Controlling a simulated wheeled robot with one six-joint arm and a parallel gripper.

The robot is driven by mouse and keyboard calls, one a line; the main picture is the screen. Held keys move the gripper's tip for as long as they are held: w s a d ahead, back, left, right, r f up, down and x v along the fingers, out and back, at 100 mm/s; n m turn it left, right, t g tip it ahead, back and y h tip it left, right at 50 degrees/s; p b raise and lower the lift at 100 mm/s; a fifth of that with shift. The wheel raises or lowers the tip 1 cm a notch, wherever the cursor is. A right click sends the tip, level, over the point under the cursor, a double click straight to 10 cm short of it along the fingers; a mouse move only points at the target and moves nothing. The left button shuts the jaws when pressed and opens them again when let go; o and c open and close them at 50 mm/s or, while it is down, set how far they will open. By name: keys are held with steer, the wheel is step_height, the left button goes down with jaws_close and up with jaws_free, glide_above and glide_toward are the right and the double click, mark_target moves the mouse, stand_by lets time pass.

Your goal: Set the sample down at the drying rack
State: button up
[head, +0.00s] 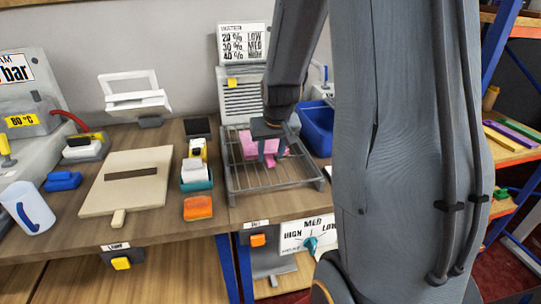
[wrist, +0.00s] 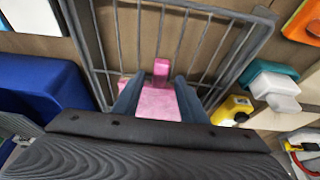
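The pink sample (head: 248,143) is at the wire drying rack (head: 231,182), low over or on its bars; I cannot tell if it touches them. My gripper (head: 272,152) points down over the rack with its two fingers on either side of a pink part. In the wrist view the sample (wrist: 158,104) fills the gap between the fingertips of my gripper (wrist: 158,92), and a small pink tab (wrist: 161,68) shows beyond. The rack's bars (wrist: 207,58) lie under it. The fingers hide part of the sample.
A blue bin (head: 317,127) stands close right of the rack. A teal-based container (head: 196,181) and an orange block (head: 198,208) are on its left. A louvred panel with a sign (head: 243,42) stands behind. The rack's front part is bare.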

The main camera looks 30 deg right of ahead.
steer(key=b+v, duration=0.2)
steer(key=v, duration=0.9)
steer(key=s+a+f+n+g+y, duration=0.1)
steer(key=s+a+f+n+g, duration=0.2)
steer(key=s+a+f, duration=0.8)
steer(key=s+a, duration=0.3)
steer(key=shift+a+f+g, duration=0.25)
steer(key=shift+f+g, duration=0.05)
steer(key=shift+f, duration=0.1)
steer(key=shift+w, duration=0.1)
stand_by(0.5)
